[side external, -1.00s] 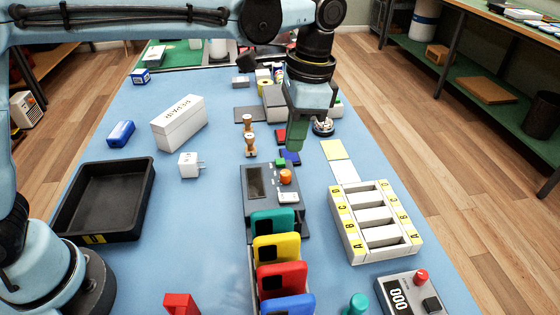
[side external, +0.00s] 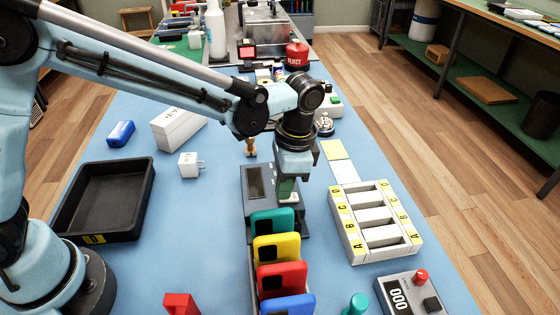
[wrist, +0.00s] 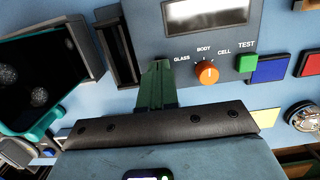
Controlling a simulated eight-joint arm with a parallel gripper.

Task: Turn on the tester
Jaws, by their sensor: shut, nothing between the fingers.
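The tester (side external: 257,181) is a grey box in the middle of the blue table, with a display window. In the wrist view its panel (wrist: 150,15) shows an orange knob (wrist: 206,72) marked GLASS, BODY and CELL. A green button (wrist: 245,63) marked TEST is beside the knob. My gripper (side external: 287,196) is shut and empty, low over the near right part of the tester. Its green fingertips also show in the wrist view (wrist: 158,66), left of the knob. I cannot tell whether they touch the panel. The gripper hides the knob in the side view and part of the panel in the wrist view.
A rack with teal (side external: 273,223), yellow (side external: 277,247), red and blue phones stands just in front of the tester. A white lettered tray (side external: 361,250) is on the right, a black bin (side external: 140,215) on the left. A grey counter box (side external: 395,290) is at front right.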

